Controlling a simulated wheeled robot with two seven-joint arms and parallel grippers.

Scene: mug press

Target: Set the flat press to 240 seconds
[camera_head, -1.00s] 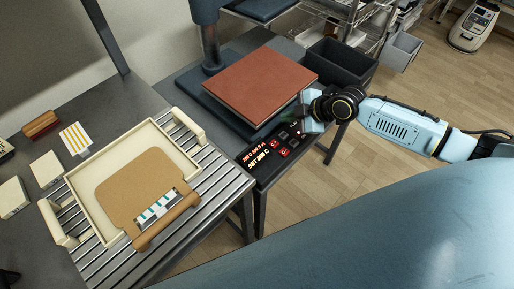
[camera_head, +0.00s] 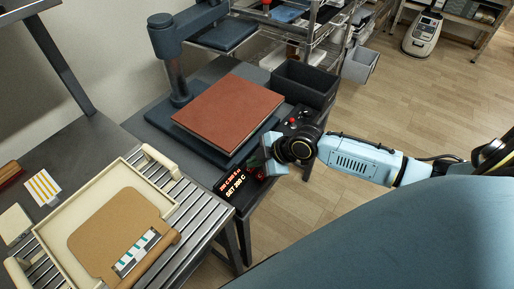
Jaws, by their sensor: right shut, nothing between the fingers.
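The flat press (camera_head: 228,112) has a red-brown square pad on a dark base, with a dark column and arm (camera_head: 175,60) at its back left. My right gripper (camera_head: 262,162) is shut and empty, over the panel just right of the display, and hides the keys there. I cannot tell whether its tips touch a key. My left gripper is not in view.
A cream tray (camera_head: 60,215) with a tan board (camera_head: 112,232) stands on slatted rollers at the left. A dark bin (camera_head: 303,84) stands behind the press. A panel with a red button (camera_head: 292,121) is behind my right gripper. Open floor lies to the right.

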